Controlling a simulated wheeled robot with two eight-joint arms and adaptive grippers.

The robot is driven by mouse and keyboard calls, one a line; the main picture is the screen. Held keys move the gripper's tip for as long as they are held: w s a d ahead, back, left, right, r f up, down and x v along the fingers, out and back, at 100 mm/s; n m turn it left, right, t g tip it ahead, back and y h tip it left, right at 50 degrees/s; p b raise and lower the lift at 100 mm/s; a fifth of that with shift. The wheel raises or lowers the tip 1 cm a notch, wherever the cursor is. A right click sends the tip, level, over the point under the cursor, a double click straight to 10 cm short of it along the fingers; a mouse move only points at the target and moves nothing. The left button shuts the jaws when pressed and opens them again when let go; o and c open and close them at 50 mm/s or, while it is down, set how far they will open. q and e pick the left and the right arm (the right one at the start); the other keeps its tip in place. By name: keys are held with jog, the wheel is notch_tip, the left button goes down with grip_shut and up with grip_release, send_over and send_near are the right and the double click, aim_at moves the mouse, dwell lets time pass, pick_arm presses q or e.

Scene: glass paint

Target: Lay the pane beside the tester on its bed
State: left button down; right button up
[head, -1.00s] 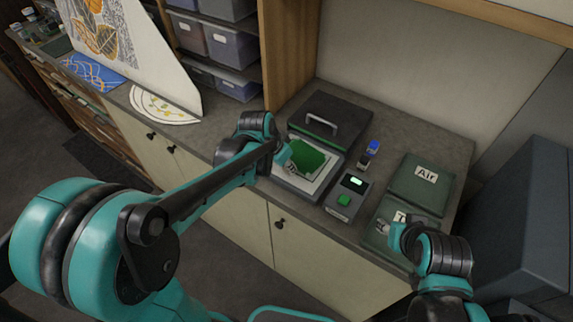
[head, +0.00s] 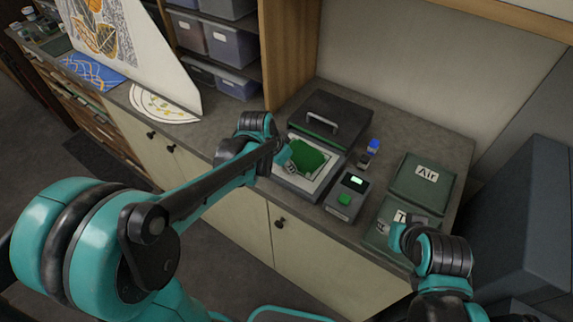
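The green pane (head: 310,159) is over the white bed (head: 322,179) of the tester, a dark box with its handled lid (head: 326,118) raised behind the bed. I cannot tell whether the pane rests fully on the bed. My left gripper (head: 288,160) is at the pane's left edge; its fingers are small and partly hidden by my arm, so I cannot tell if they are shut on it. My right gripper (head: 385,229) is over the front green mat, by its label, with fingers too small to read.
A small grey device (head: 347,197) with a lit screen and a green square stands right of the bed. A blue-capped bottle (head: 370,152) stands behind it. A green mat labelled "Air" (head: 415,188) and a second green mat (head: 377,240) lie to the right.

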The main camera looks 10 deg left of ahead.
pick_arm(q)
jog(key=c, duration=1.3)
grip_release()
jog(key=shift+o, duration=0.2)
